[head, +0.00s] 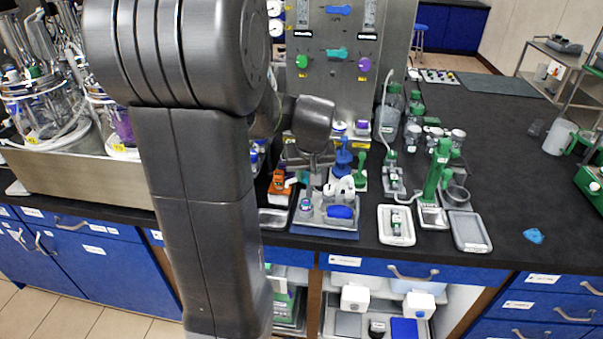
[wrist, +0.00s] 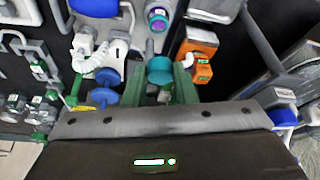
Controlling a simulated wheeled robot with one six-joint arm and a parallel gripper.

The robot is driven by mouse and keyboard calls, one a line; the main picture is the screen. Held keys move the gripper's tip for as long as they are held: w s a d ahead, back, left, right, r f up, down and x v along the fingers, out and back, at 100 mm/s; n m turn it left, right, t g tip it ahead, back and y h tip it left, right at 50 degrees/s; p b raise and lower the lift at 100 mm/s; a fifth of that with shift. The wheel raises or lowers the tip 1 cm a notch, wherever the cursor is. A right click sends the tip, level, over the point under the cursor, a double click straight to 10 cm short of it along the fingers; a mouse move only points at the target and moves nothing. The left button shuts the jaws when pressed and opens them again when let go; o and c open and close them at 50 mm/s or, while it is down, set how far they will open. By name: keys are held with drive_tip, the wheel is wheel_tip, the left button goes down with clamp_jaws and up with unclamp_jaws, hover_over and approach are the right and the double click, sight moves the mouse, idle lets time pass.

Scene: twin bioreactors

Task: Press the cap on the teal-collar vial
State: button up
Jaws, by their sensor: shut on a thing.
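My gripper (wrist: 160,82) shows two green fingers in the wrist view, shut on a round teal cap (wrist: 160,68). In the head view my gripper (head: 304,178) hangs above the work tray, with a bit of teal at its tip. The teal-collar vial (wrist: 158,18) shows a teal ring around a purple centre at the top of the wrist view. In the head view the vial (head: 306,205) stands upright at the left of the tray. The cap is apart from the vial.
The grey tray (head: 325,222) also carries a white item and a blue item (head: 340,212). An orange device (head: 280,183) stands just left of the gripper. Blue and green stands (head: 343,158) are close behind on the right.

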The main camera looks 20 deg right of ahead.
sight(306, 198)
drive_tip(key=shift+f+b, duration=2.1)
drive_tip(key=shift+f, duration=0.9)
drive_tip(key=shift+f+b, duration=0.15)
drive_tip(key=shift+b, duration=0.15)
drive_tip(key=o, duration=1.5)
drive_tip(key=shift+r+p, duration=2.6)
drive_tip(key=shift+r, duration=0.95)
